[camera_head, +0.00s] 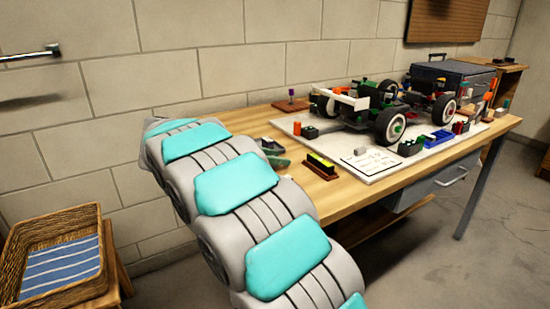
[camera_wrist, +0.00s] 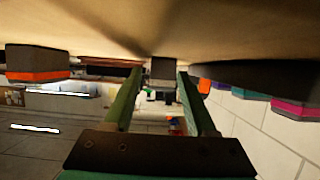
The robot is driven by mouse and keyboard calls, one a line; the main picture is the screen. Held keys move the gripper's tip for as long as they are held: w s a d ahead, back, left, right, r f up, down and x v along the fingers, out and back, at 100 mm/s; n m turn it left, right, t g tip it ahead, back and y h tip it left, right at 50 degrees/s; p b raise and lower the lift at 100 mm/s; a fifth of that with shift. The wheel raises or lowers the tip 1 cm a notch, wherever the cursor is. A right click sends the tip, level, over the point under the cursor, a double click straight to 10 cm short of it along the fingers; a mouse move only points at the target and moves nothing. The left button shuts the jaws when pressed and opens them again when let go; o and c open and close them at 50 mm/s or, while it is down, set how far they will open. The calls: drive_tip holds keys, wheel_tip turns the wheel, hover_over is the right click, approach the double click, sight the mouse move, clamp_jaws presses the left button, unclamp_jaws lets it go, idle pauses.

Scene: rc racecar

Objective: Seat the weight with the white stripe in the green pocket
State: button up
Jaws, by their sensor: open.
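The wrist view looks upside down, with the tabletop along its upper edge. My gripper (camera_wrist: 160,92) is open, with its two green fingers apart. A small grey block (camera_wrist: 162,72) shows between the fingers and beyond them. I cannot tell whether they touch it or whether it has a white stripe. A dark weight with an orange stripe (camera_wrist: 37,65) stands to the left. Purple, teal and magenta striped weights (camera_wrist: 295,108) stand to the right. In the head view my arm hides most of this area. I cannot pick out the green pocket for sure.
The racecar (camera_head: 375,105) stands on a white board (camera_head: 370,175) on the wooden table. Small coloured boxes and blocks sit around it, with a blue tray (camera_head: 438,138) at the front. A black and yellow block on a brown base (camera_head: 321,166) lies near my arm.

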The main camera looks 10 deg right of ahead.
drive_tip(key=v, duration=1.2)
drive_tip(key=shift+r, duration=0.2)
drive_tip(key=shift+d, duration=0.1)
